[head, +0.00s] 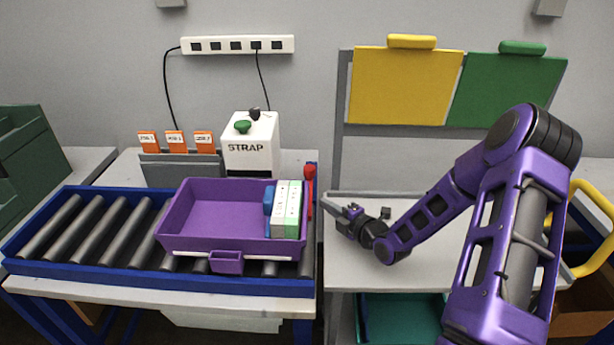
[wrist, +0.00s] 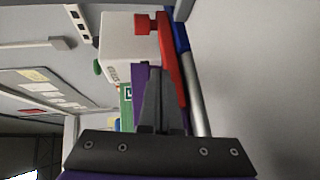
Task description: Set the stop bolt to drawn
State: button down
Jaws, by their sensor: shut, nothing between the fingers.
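A red part, likely the stop bolt (head: 309,192), stands at the right end of the blue roller conveyor. In the wrist view it shows as a long red bar with a red knob (wrist: 145,24) at one end. I cannot tell from these frames whether it is drawn. My gripper (head: 332,207) is just to the right of the conveyor end, pointing left toward the red part. Its fingers (wrist: 163,100) are shut and empty, and they cover part of the red bar in the wrist view. I cannot tell whether they touch it.
A purple tray (head: 208,251) with white-green and blue boxes sits on the conveyor rollers (head: 93,222). A white STRAP machine (head: 250,143) stands behind it. Yellow (head: 405,87) and green (head: 507,90) panels hang on a rack behind my arm. The grey right table (head: 385,275) is mostly clear.

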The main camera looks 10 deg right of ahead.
aim_at(313, 174)
jog(key=w+d+r+t, duration=0.1)
jog(key=t, duration=0.1)
jog(key=shift+w+d+t, duration=0.1)
jog(key=shift+t, duration=0.2)
jog(key=x, duration=0.9)
jog(key=shift+w+p, duration=0.35)
jog(key=shift+p, duration=0.05)
jog(key=shift+w+f+b, duration=0.35)
jog(key=shift+w+b, duration=0.1)
jog(key=shift+b, duration=0.4)
jog(key=shift+w+d+b, duration=0.15)
jog(key=shift+w+b, duration=0.7)
jog(key=shift+b, duration=0.2)
jog(key=shift+w+d+r+b, duration=0.15)
jog(key=shift+w+r+b, duration=0.05)
jog(key=shift+w+b, duration=0.3)
jog(key=shift+w+r, duration=0.1)
jog(key=shift+r, duration=0.1)
jog(key=shift+f, duration=0.1)
